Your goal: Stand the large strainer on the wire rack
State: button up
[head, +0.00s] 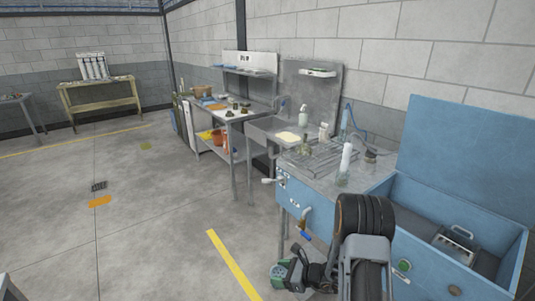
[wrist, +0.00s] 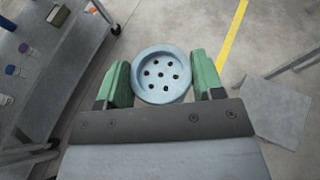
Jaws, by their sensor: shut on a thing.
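The large strainer (wrist: 160,74) shows in the wrist view as a round, pale blue-grey cup with several dark holes in its face. It sits between the two green fingers of my gripper (wrist: 163,80), which are shut on it, above the floor. In the head view my gripper (head: 284,273) is low at the bottom centre, in front of the blue washing bench and below its top; I cannot make out the strainer there. The wire rack (head: 328,158) lies on the bench top beside the sink, up and to the right of my gripper.
A clear bottle with a white top (head: 345,165) and a small olive item (head: 305,146) stand at the rack.

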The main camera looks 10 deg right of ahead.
aim_at(321, 159)
jog(key=u, duration=1.1)
jog(key=i, duration=2.75)
jog(key=z, duration=3.35)
